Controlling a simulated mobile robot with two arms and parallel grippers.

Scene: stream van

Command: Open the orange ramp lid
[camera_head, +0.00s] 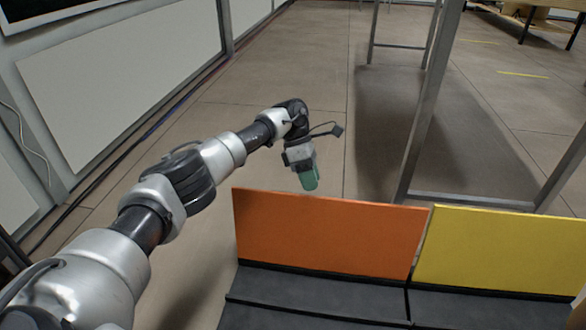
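The orange ramp lid (328,236) is a flat rectangular panel at lower centre, rising from a dark base (310,295). How far it is tilted is hard to tell. My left arm reaches in from the left, and my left gripper (309,181), with green fingers, points down just beyond the lid's top edge, towards its left half. It appears apart from the lid. The fingers overlap from this angle, so their gap cannot be made out. My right gripper is not in view.
A yellow panel (497,250) of similar shape stands just right of the orange lid. A metal frame (425,110) rises behind them. White wall panels (120,75) line the left, with cables along the floor. Tiled floor (290,65) is open behind the gripper.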

